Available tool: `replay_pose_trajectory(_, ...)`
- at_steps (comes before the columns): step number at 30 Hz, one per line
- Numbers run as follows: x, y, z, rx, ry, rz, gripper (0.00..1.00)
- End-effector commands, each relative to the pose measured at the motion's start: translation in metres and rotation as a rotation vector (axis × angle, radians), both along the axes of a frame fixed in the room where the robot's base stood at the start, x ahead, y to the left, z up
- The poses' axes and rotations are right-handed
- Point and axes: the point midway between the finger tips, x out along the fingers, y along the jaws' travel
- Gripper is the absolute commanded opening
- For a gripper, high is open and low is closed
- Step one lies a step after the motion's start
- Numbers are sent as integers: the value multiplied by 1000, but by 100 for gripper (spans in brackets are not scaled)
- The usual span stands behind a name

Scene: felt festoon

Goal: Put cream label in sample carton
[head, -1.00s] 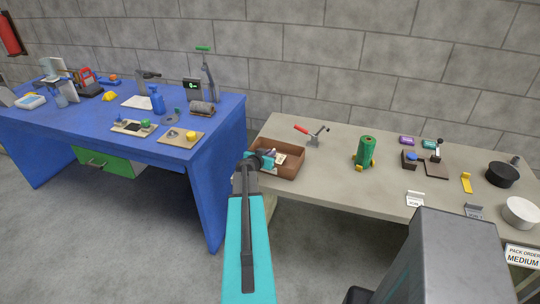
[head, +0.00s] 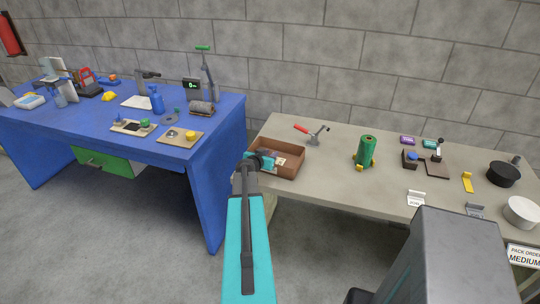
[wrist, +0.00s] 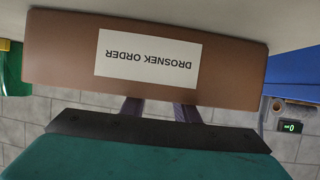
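The sample carton is a brown open box (head: 291,172) at the left end of the grey-beige table. In the wrist view its outer wall (wrist: 60,60) fills the upper part, with a white "DROSNEK ORDER" sticker upside down. My gripper (head: 266,160) is at the carton's left side, its end over the inside. In the wrist view my gripper (wrist: 160,108) shows two dark fingers with a gap between them; their tips are hidden behind the carton wall. A small cream-coloured patch (head: 281,160) shows inside the carton beside the gripper; I cannot tell if it is the cream label.
The blue workbench (head: 215,140) is at the left, across a gap.

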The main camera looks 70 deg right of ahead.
Motion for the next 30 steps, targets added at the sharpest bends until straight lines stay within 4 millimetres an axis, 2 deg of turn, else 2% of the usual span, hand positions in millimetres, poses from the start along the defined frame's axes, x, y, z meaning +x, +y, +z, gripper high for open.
replay_pose_trajectory(22,0,0,16,0,1,0,28)
replay_pose_trajectory(30,1,22,19,-1,1,0,28)
